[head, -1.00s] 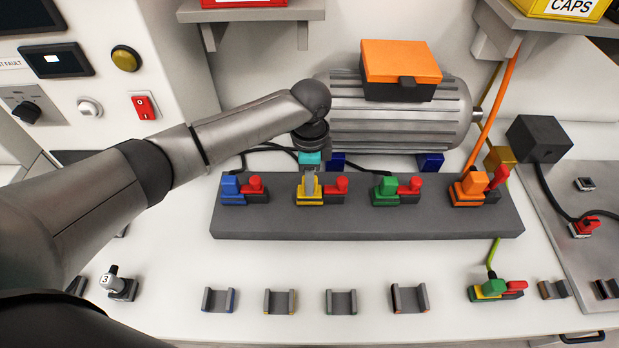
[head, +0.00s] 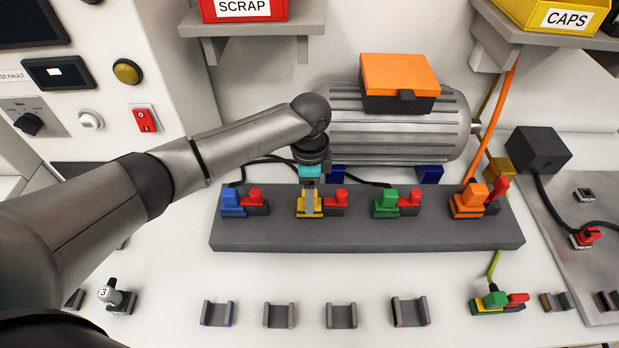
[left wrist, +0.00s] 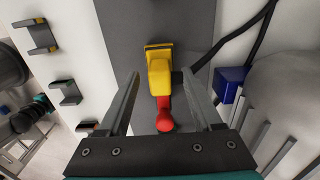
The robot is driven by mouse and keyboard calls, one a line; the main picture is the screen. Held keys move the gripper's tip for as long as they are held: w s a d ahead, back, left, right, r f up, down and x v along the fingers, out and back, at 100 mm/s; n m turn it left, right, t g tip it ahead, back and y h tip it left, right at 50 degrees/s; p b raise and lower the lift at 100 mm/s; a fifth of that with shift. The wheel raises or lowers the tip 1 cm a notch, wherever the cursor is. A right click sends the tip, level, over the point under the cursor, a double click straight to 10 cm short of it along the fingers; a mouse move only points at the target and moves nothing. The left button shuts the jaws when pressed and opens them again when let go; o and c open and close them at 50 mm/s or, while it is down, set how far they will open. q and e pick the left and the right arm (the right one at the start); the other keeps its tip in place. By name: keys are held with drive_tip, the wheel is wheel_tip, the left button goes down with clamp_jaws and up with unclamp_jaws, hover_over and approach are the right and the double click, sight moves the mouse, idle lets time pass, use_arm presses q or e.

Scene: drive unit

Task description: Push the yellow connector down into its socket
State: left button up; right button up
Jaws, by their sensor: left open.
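The yellow connector (left wrist: 160,73) sits in its spot on the long dark grey block (head: 360,235), second from the left; in the head view the yellow connector (head: 300,206) is partly hidden by my gripper. A red lever (head: 336,194) stands beside it; the lever (left wrist: 164,118) also shows in the left wrist view. My left gripper (head: 310,205) points down right over the connector. In the left wrist view my left gripper (left wrist: 161,77) is open, with one finger on each side of the connector and visible gaps. How deep the connector sits cannot be told. My right gripper is out of view.
Blue (head: 232,204), green (head: 385,203) and orange (head: 468,202) connectors with red levers share the block. A motor (head: 400,130) stands behind. Several empty grey holders (head: 342,316) lie in front. Black cables run behind the block.

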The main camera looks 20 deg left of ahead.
use_arm(q)
wheel_tip(320, 180, up, 20)
drive_tip(key=p, duration=0.7)
drive_tip(key=shift+f, duration=0.1)
